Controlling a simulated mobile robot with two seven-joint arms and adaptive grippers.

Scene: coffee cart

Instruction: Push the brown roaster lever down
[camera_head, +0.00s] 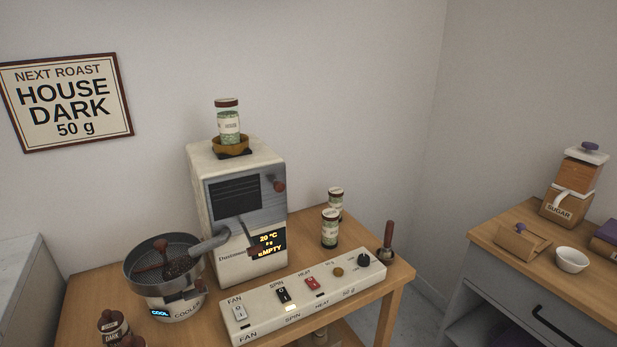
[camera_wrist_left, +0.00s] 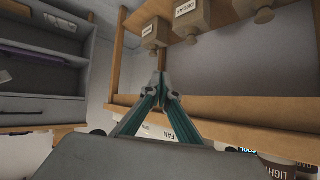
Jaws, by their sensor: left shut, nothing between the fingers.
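The cream roaster (camera_head: 205,170) stands on the wooden cart in the head view. Its grey front has a dark window. A brown knob lever (camera_head: 280,185) sits at the upper right of that front. Another brown handle (camera_head: 256,249) shows lower down, beside the display reading 20 °C, 0 g and EMPTY. I cannot tell exactly how either lever is tilted. My left gripper (camera_wrist_left: 160,82) shows only in the left wrist view, shut and empty, with its fingertips together. It is apart from the roaster levers, which do not show in that view. My right gripper is in neither view.
A glass jar (camera_head: 228,125) stands in the cup on the roaster's top. The cooler pan (camera_head: 150,285) is at left and the switch panel (camera_head: 300,308) in front. Two jars (camera_head: 330,228) stand at right. Wooden boards (camera_wrist_left: 220,107) and a dark-grey cabinet (camera_wrist_left: 40,85) show near my left gripper.

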